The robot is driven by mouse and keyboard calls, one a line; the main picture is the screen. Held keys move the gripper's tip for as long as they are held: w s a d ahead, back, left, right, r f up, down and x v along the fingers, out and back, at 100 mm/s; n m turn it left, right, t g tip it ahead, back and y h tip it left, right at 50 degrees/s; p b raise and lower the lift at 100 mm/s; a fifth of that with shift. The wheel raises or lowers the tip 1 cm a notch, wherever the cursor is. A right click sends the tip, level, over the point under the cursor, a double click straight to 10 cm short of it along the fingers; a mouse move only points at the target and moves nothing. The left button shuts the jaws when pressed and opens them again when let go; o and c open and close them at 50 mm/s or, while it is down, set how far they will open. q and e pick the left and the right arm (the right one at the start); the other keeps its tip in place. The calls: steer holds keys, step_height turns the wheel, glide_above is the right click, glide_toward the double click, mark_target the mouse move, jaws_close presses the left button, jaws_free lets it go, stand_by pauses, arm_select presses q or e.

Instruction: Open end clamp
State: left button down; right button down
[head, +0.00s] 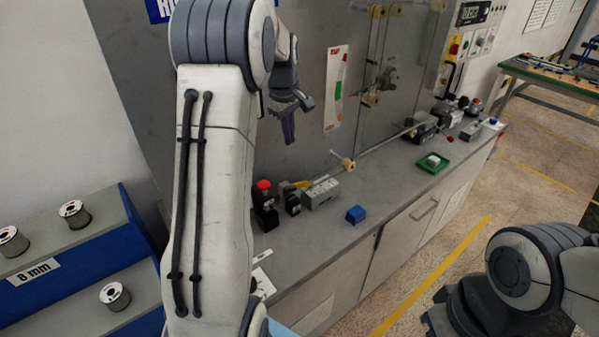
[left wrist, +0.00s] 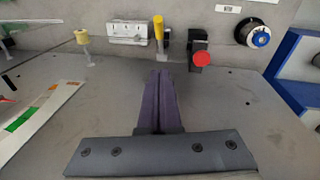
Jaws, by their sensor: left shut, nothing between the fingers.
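A small clamp-like fixture with a yellow handle (head: 301,184) stands on the bench beside a long grey metal block (head: 320,193). Left of it is a black unit with a red knob (head: 263,185). In the left wrist view the yellow handle (left wrist: 159,28) and the red knob (left wrist: 202,60) show beyond my fingertips. I cannot tell for certain which fixture is the end clamp. My left gripper (head: 288,128) points down above and behind these parts, shut, empty and apart from them. Its purple fingers (left wrist: 160,78) are together in the left wrist view. My right gripper is out of view.
The grey bench (head: 400,190) runs to the right, with a blue block (head: 355,214), a green tray (head: 433,163) and a dark fixture (head: 424,125) on it. A grey panel (head: 300,60) rises behind. A blue rack with spools (head: 75,213) stands at the left.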

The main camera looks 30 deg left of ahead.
arm_select(q)
steer(key=p, duration=0.3)
glide_above(299, 184)
steer(key=a, duration=0.2)
step_height(299, 184, down, 10)
steer(key=d+f+p, duration=0.2)
steer(key=shift+f, duration=0.4)
steer(key=shift+d, duration=0.1)
